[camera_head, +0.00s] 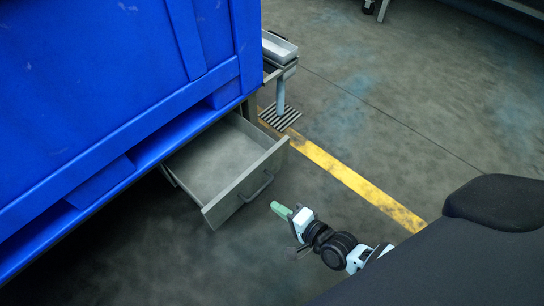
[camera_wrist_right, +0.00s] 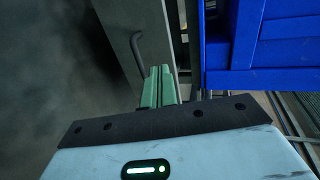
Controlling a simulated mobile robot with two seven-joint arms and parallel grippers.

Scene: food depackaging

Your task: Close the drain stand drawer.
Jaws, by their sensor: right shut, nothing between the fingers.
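The drain stand drawer (camera_head: 247,185) is pulled open below a large blue container, and the part of it that shows looks empty. Its grey front carries a dark bar handle (camera_head: 258,187). My right gripper (camera_head: 279,209) is shut and empty, just in front of the drawer front and apart from it in the head view. In the right wrist view its green fingers (camera_wrist_right: 159,86) lie together, with the drawer front (camera_wrist_right: 140,30) beyond them and the handle (camera_wrist_right: 137,48) to their left. My left gripper is not in view.
The blue container (camera_head: 110,90) fills the upper left and overhangs the drawer. A small stand with a metal tray (camera_head: 279,47) is behind the drawer, near a floor grate (camera_head: 280,117). A yellow line (camera_head: 350,178) crosses the floor. The floor to the right is mostly clear.

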